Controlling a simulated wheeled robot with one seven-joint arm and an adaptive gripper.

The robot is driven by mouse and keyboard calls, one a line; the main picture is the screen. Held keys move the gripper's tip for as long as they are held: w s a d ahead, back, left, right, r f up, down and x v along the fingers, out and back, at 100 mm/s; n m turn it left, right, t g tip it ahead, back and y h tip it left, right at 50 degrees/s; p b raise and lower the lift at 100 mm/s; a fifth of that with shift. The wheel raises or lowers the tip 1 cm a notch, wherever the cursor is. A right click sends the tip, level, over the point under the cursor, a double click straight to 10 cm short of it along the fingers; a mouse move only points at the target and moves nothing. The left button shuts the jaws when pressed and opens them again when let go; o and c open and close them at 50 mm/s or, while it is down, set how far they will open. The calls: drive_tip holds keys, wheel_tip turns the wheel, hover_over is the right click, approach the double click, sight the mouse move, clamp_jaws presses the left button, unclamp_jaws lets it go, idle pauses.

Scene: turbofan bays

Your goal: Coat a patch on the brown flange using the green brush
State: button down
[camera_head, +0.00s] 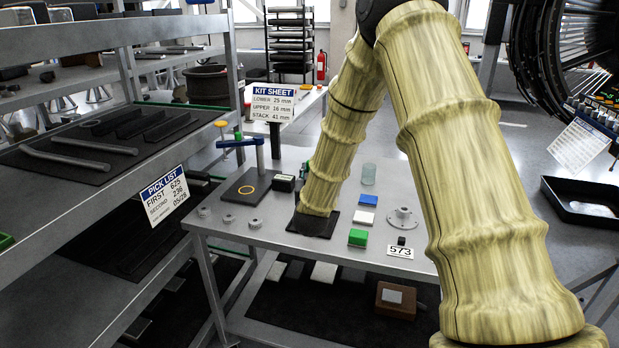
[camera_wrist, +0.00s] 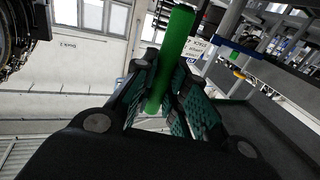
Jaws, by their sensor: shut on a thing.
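My gripper (camera_wrist: 160,95) is shut on the green brush (camera_wrist: 172,55), whose green handle stands between the dark, green-padded fingers in the wrist view. The brush's bristles cannot be made out. In the head view my forearm reaches down over the grey table and hides most of the gripper. A dark brownish, round, rimmed part (camera_head: 207,85) stands in the background at left; I cannot tell whether it is the brown flange. A pale grey flange (camera_head: 403,218) with a raised hub lies on the table, right of my forearm. The gripper is apart from both.
A shelf rack (camera_head: 75,180) stands left. A black tray (camera_head: 585,205) is at right.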

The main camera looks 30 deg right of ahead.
drive_tip(key=shift+r, duration=0.25)
drive_tip(key=shift+r+p, duration=0.75)
drive_tip(key=shift+r, duration=0.65)
